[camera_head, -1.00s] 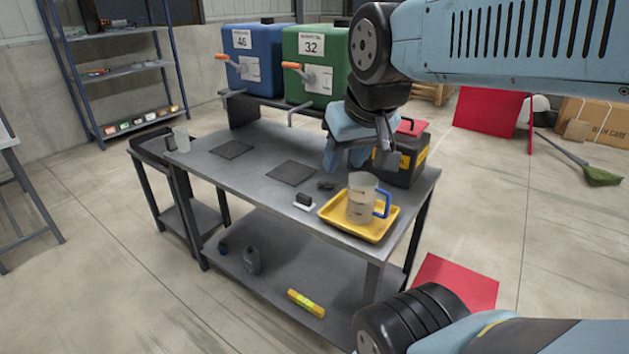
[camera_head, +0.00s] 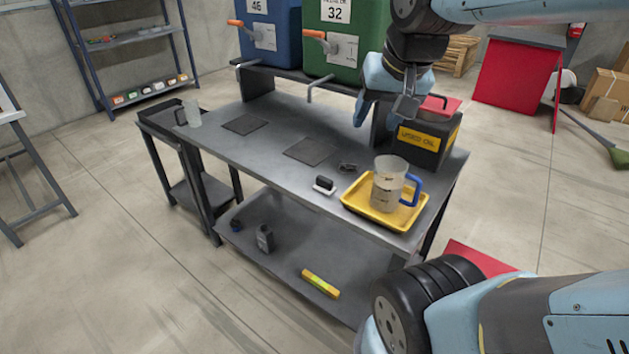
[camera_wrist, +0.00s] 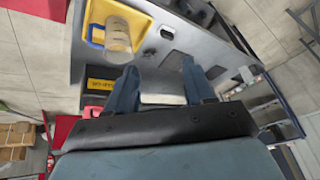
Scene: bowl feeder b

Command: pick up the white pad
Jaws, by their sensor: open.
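The white pad (camera_head: 324,189), a small white block with a black grip on top, lies on the grey table just left of the yellow tray. It also shows small near the top of the wrist view (camera_wrist: 168,33). My gripper (camera_head: 383,108) is open and empty, above the back part of the table near the used-oil box. In the wrist view its two fingers (camera_wrist: 160,72) are spread apart, well away from the pad. Nothing covers the pad in the head view.
The yellow tray (camera_head: 353,196) holds a clear jug (camera_head: 388,184) with a blue handle, close to the pad. A small dark object (camera_head: 347,168) lies behind it. The used-oil box (camera_head: 423,147) stands at the back right. Flat dark mats (camera_head: 312,151) lie left of the middle.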

